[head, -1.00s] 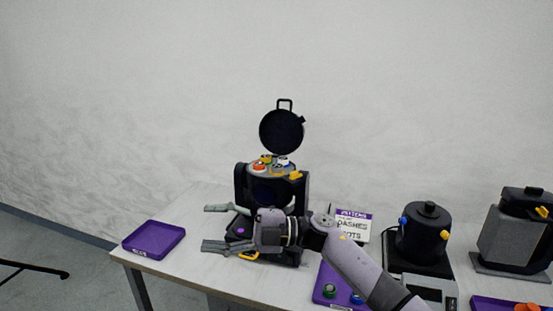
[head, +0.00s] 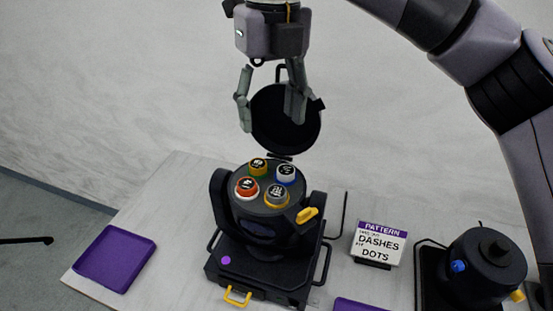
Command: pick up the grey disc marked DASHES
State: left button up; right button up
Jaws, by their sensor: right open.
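A black par can (head: 262,225) stands on the table with several small capped discs on its round top. A grey disc with a yellow rim (head: 277,196) sits at the front right of that top; its marking is too small to read. Near it are an orange-and-white disc (head: 246,188), a green-and-yellow disc (head: 258,165) and a white-and-blue disc (head: 286,173). My right gripper (head: 268,122) hangs above the discs, fingers pointing down, open and empty. My left gripper is not in view.
The par can's round black lid (head: 285,120) stands raised behind the gripper. A purple tray (head: 114,258) lies at the left. A sign (head: 379,243) reading PATTERN, DASHES, DOTS stands right of the can. Another black can (head: 485,265) is at the right.

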jog(key=p, duration=0.4)
send_over(277, 191)
notch_tip(277, 191, down, 11)
jog(key=shift+a, duration=0.15)
jog(key=shift+s+f, duration=0.1)
jog(key=shift+f, duration=0.25)
notch_tip(277, 191, down, 4)
jog(key=p, duration=0.2)
jog(key=shift+f+p, duration=0.2)
jog(key=shift+p, duration=0.1)
jog(key=shift+f, duration=0.25)
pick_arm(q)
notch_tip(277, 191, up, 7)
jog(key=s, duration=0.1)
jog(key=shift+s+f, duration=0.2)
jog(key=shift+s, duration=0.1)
pick_arm(e)
jog(key=shift+c, duration=0.4)
